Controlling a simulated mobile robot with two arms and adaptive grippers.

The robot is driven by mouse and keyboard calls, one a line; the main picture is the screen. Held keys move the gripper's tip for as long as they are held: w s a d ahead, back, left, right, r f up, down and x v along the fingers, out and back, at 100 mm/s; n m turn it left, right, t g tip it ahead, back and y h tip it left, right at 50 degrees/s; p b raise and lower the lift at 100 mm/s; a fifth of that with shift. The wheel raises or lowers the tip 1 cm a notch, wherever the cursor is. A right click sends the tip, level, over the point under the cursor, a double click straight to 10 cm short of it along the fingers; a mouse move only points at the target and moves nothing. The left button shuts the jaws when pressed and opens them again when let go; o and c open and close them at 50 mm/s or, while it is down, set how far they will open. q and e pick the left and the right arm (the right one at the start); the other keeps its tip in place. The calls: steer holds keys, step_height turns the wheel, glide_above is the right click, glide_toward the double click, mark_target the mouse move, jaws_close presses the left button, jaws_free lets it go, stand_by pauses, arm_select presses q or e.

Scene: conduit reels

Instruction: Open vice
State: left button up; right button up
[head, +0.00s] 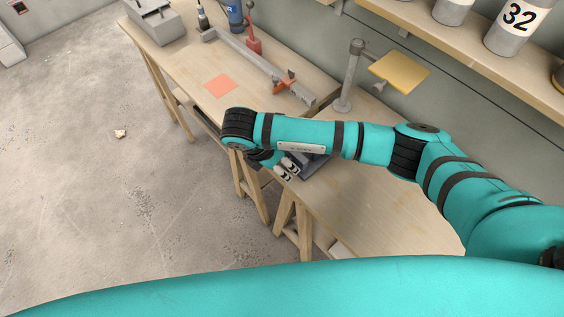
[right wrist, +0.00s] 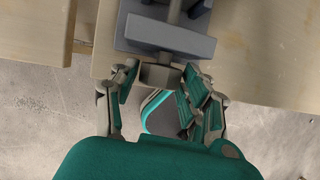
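The vice (right wrist: 168,36) is dark grey and sits at the table's front edge in the right wrist view. Its front end, a grey block-like screw head (right wrist: 160,77), sticks out past the edge towards my right gripper (right wrist: 160,73). The gripper's fingers are spread, one on each side of the screw head, with small gaps showing; I cannot tell whether either touches it. In the head view my right gripper (head: 287,169) is partly under my forearm, and the vice (head: 314,163) is mostly hidden behind the arm. My left gripper is in neither view.
The wooden workbench (head: 365,205) stands on trestles along the wall. A long grey bar clamp (head: 250,62), an orange square (head: 219,86) and a grey post with a yellow plate (head: 400,70) are further along. A shelf (head: 480,60) runs above. The floor at left is mostly clear.

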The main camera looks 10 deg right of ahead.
steer(key=c, duration=0.8)
steer(key=shift+o, duration=0.2)
steer(key=shift+w+a+g+h+b, duration=0.1)
steer(key=shift+g+h+b, duration=0.2)
steer(key=shift+b, duration=0.15)
steer(key=shift+n+g+h, duration=0.3)
steer(key=shift+g+h, duration=0.1)
steer(key=shift+g, duration=0.1)
steer(key=shift+w+r+g+h, duration=0.1)
steer(key=shift+g+h, duration=0.6)
steer(key=shift+g, duration=0.2)
steer(key=shift+a+n+g+h, duration=0.1)
steer(key=shift+n+g+h, duration=0.3)
steer(key=shift+g+h, duration=0.3)
